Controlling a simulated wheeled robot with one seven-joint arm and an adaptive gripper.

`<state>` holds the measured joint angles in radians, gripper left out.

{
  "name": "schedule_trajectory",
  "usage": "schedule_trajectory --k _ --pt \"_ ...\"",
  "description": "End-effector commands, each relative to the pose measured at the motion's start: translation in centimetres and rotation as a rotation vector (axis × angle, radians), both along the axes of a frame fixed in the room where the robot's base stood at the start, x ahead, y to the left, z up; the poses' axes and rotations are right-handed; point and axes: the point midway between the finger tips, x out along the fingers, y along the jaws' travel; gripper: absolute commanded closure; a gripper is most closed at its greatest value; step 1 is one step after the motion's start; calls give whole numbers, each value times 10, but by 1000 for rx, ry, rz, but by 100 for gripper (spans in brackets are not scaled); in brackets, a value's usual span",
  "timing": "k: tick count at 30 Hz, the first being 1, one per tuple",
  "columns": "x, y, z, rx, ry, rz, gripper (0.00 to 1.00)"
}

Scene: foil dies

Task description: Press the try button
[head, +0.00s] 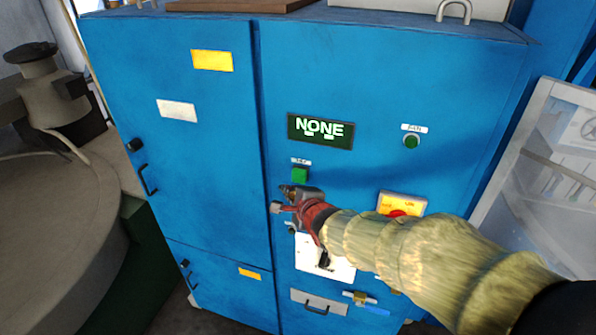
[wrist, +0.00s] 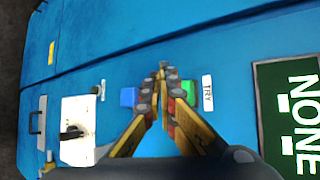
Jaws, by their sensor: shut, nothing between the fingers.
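The try button is a green square (head: 300,175) under a small label on the blue cabinet front, below the display. In the wrist view the green button (wrist: 189,92) sits beside a label reading TRY (wrist: 207,93), partly covered by a finger. My gripper (head: 282,198) is just below the green button in the head view, its fingers together and empty. In the wrist view the closed fingertips (wrist: 161,70) lie between the green button and a blue button (wrist: 128,97). I cannot tell whether the fingertips touch the panel.
A dark display (head: 320,131) reads NONE. A round green button (head: 411,141) is to the right. A red button (head: 397,213) on a yellow plate is partly behind my arm. A white plate (head: 340,268) is below my gripper. Cabinet doors with black handles (head: 148,180) are at left.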

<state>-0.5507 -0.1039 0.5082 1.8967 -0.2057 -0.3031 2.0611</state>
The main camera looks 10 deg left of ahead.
Motion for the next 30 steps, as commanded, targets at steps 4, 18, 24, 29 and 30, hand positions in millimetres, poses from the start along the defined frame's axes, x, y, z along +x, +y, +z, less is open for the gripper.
schedule_trajectory --k 4,18,24,29,30 --pt "15 -1 2 -1 0 -2 100" --pt "25 -2 -1 1 0 1 100" --pt "25 -2 -1 0 0 0 100" --pt "25 -2 0 0 0 0 100" --pt "25 -2 0 0 0 0 100"
